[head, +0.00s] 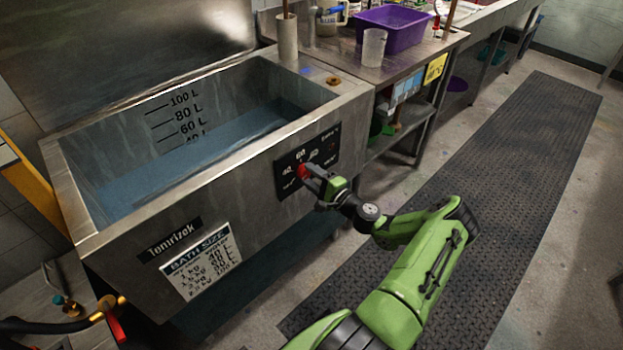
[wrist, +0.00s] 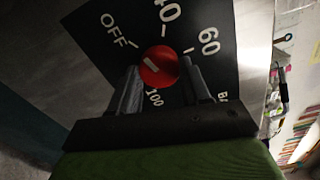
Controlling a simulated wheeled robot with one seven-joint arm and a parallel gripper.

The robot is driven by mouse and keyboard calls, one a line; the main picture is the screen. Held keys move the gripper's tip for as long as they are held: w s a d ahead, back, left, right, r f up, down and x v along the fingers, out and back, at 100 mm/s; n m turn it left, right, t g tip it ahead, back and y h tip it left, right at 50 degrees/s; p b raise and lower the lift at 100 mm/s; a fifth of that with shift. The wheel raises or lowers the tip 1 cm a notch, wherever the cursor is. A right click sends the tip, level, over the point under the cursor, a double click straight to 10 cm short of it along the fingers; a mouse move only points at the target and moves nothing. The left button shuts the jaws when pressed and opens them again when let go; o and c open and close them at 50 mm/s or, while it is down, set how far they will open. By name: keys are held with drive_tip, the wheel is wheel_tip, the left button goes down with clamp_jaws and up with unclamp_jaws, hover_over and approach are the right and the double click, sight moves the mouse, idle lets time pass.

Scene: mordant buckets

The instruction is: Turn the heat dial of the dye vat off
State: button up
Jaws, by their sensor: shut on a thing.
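The dye vat (head: 200,190) is a steel tank with blue liquid inside and litre marks on its inner wall. Its red heat dial (wrist: 163,72) sits on a black panel (head: 318,150) on the vat's front, with OFF, 40, 60 and 100 readable in the wrist view. A short white mark shows on the dial's face, slanted; I cannot tell which end points to the setting. My gripper (wrist: 160,67) has one finger on each side of the dial and is shut on it. In the head view my gripper (head: 313,177) hides part of the dial.
A bath-size sign (head: 202,262) hangs on the vat's front. A steel bench with a purple tub (head: 393,30) and a clear beaker (head: 374,47) stands at the back right. The dark floor mat (head: 520,150) on the right is clear.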

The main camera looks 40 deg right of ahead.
drive_tip(key=shift+n+b, duration=0.35)
drive_tip(key=shift+n, duration=0.85)
drive_tip(key=o, duration=1.1)
drive_tip(key=shift+c, duration=0.2)
drive_tip(key=s+p, duration=0.2)
drive_tip(key=s, duration=1.3)
drive_tip(key=shift+s+d+p, duration=0.25)
drive_tip(key=shift+s+p, duration=0.1)
